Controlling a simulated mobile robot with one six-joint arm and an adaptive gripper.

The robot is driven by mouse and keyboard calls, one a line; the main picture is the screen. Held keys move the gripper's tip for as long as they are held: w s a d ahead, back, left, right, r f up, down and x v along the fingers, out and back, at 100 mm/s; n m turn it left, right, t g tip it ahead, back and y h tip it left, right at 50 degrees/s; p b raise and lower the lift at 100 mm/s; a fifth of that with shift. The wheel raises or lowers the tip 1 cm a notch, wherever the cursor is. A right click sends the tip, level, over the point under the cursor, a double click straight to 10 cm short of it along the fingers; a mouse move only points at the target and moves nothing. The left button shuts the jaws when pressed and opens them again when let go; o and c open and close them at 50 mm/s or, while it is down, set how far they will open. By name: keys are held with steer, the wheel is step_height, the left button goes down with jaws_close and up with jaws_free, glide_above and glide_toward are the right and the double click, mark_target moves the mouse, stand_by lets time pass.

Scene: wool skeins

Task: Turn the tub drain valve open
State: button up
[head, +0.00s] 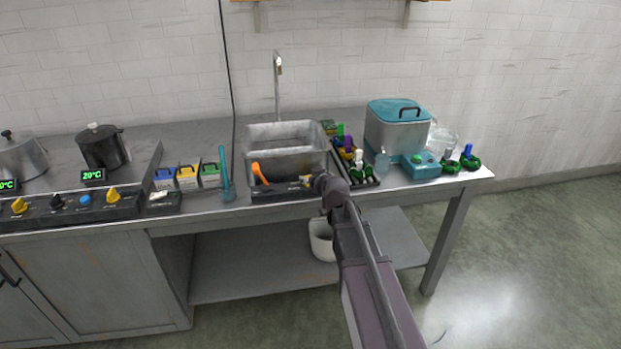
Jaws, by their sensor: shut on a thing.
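The tub (284,158) is a grey metal basin at the front edge of the counter, below a tall tap. My gripper (313,184) is at the lower right of the tub's front. It is shut on a small yellow-orange part, which looks like the drain valve (304,179). The gripper hides much of the valve, so I cannot tell how far its handle is turned. An orange handle-like thing (259,173) leans at the tub's front left, apart from my gripper.
Several skeins (358,172) lie on a dark rack close right of my gripper. A teal-lidded tank (396,130) stands behind them. A teal upright tool (225,175) and small boxes (188,178) are left of the tub. A white bucket (321,240) stands below.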

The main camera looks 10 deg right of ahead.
steer(key=shift+m+h, duration=1.2)
steer(key=shift+h, duration=0.2)
steer(key=o, duration=0.9)
steer(key=shift+w+d+n+g+y, duration=0.1)
steer(key=shift+n+g+y, duration=0.2)
steer(key=shift+n+y, duration=1.95)
steer(key=shift+w+d+n+g+y, duration=0.15)
steer(key=shift+n+g+y, duration=1.55)
steer(key=shift+n+y, duration=0.9)
steer(key=p+v, duration=0.5)
steer(key=v, duration=0.9)
steer(key=s+a+f+m+g+h+p, duration=0.1)
steer(key=s+a+m+g+h+p, duration=0.25)
steer(key=s+a+g+p, duration=0.4)
steer(key=shift+s+a+r+m+g+h+p, duration=0.4)
steer(key=shift+s+m+h+p, duration=0.65)
steer(key=shift+s, duration=1.05)
steer(key=shift+s+a+r+m+g+h+p, duration=0.4)
steer(key=shift+s+m+h+p, duration=0.6)
steer(key=shift+s, duration=1.1)
steer(key=shift+s+a+r+m+g+h+p, duration=0.15)
steer(key=shift+s+a+r+m+h+p, duration=0.35)
steer(key=shift+s+m+h+p, duration=1.05)
